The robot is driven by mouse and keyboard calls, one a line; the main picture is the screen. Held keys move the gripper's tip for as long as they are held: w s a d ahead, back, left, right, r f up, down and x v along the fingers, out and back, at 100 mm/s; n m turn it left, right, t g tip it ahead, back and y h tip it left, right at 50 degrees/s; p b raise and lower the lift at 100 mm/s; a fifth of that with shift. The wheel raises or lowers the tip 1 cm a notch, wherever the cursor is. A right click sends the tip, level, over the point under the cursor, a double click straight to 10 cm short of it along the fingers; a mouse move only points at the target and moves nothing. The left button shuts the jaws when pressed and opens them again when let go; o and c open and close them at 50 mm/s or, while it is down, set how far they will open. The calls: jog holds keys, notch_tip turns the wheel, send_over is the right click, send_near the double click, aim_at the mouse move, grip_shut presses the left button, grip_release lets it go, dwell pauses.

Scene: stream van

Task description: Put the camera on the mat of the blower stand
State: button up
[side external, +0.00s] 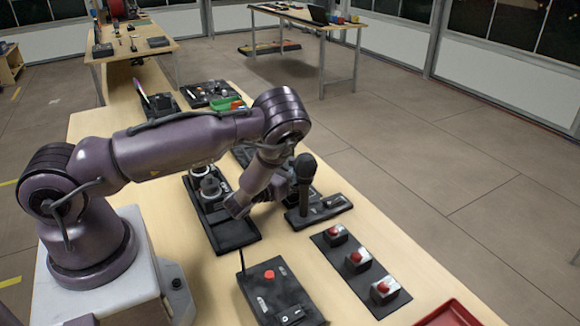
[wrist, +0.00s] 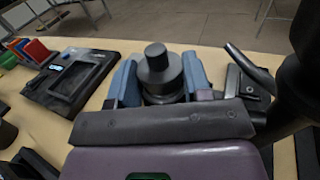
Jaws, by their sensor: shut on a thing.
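My gripper (wrist: 160,82) has its two blue fingers on either side of a dark, stepped round piece, which I take to be the camera (wrist: 158,70). It is shut on this piece. Whether the piece still touches the surface below is hidden. In the side view the fingers and held piece are mostly hidden behind my wrist, beside the upright microphone. A long black stand (side external: 236,236) with round grey and black pieces lies left of my wrist. It may be the blower stand, but I cannot tell for sure.
A tall black microphone (side external: 304,178) stands on a dark base close to my gripper's right. Red-button boxes (side external: 356,260), a control box (side external: 278,292) and a red tray (side external: 450,315) are nearer the front. A dark tray with a square recess (wrist: 66,80) lies left in the wrist view.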

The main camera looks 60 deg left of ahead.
jog(key=shift+f, duration=0.5)
jog(key=shift+f, duration=0.1)
jog(key=o, duration=1.3)
jog(key=shift+f, duration=0.1)
jog(key=shift+c, duration=0.2)
